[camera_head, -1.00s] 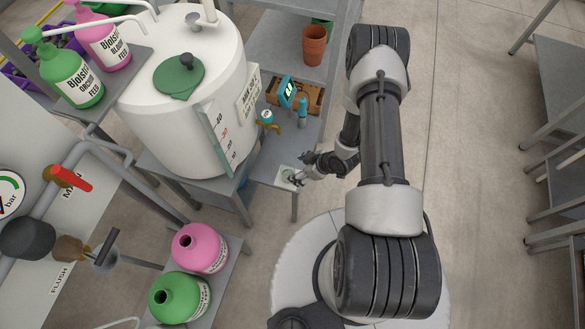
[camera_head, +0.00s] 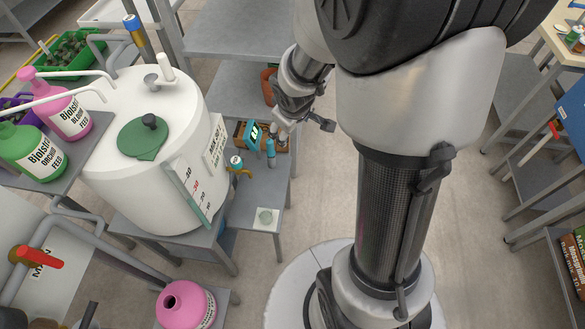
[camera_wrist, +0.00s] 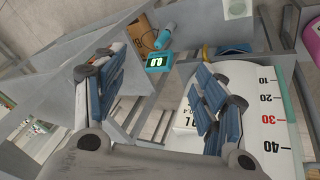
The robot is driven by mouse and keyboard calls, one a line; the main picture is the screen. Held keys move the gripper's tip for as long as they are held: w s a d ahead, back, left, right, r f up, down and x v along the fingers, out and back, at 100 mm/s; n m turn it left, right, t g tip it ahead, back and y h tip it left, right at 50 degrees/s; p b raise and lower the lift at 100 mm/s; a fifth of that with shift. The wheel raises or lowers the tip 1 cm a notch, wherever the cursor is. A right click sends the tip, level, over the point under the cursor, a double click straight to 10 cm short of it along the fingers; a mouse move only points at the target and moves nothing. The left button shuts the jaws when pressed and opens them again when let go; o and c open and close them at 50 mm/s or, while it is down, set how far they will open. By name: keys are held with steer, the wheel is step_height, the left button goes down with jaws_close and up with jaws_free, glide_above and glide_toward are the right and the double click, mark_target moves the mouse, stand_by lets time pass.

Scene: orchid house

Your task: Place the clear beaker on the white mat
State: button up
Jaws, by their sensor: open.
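The clear beaker (camera_head: 266,216) looks like a small greenish, see-through round vessel. It stands on the white mat (camera_head: 257,228) at the front end of the low grey bench, right of the big white tank. In the wrist view the beaker (camera_wrist: 238,6) and part of the mat (camera_wrist: 227,15) show at the top edge. My gripper (camera_head: 304,128) is above and behind the mat, apart from the beaker. In the wrist view its blue-padded fingers (camera_wrist: 160,95) are spread wide with nothing between them.
The white tank (camera_head: 150,150) with a green lid stands left of the mat. Pink and green bottles stand at the left. Floor right of the bench is clear.

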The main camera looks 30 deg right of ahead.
steer(key=s+a+r+m, duration=0.2)
steer(key=s+a+r, duration=0.2)
steer(key=s+r, duration=0.55)
steer(key=s+a+r+m+y, duration=0.1)
steer(key=s+a+r, duration=0.2)
steer(key=s, duration=0.3)
steer(key=s+a+r+m, duration=0.1)
steer(key=s+a+r, duration=0.2)
steer(key=s, duration=0.3)
steer(key=shift+a+r+y, duration=0.25)
steer(key=shift+a+y, duration=0.15)
steer(key=shift+a, duration=0.1)
